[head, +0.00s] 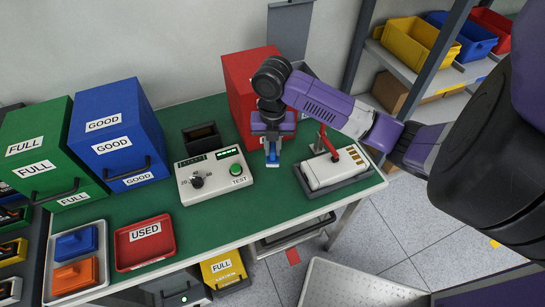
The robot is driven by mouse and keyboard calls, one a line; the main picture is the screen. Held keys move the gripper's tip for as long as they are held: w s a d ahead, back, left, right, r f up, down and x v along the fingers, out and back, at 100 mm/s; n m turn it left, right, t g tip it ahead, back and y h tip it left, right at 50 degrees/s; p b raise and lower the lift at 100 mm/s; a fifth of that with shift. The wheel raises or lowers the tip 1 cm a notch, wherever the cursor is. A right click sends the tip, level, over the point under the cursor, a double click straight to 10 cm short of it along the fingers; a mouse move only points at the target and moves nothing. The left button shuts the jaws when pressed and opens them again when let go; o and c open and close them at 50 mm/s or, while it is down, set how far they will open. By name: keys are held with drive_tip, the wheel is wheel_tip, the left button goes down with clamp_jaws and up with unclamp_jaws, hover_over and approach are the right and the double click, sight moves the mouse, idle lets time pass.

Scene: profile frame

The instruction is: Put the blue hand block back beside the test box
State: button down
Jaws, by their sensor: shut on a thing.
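My gripper (272,148) points down above the green table, to the right of the test box. It is shut on a small blue piece with a pale lower end, which looks like the blue hand block (272,159). My fingers hide part of it, and whether its lower end touches the table I cannot tell. The test box (213,190) is pale, with a green button, a black knob and a TEST label. It stands on the table just left of my gripper.
A red box (243,80) stands behind my gripper. A white device with a red lever (330,168) lies to the right. A dark open holder (201,137) stands behind the test box. Blue (119,130) and green (42,150) boxes and a red USED tray (145,243) are at left.

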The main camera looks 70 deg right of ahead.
sight(273, 159)
drive_tip(key=shift+f, duration=2.7)
drive_tip(key=shift+f, duration=0.1)
drive_tip(key=c, duration=1.4)
unclamp_jaws()
drive_tip(key=shift+o, duration=0.2)
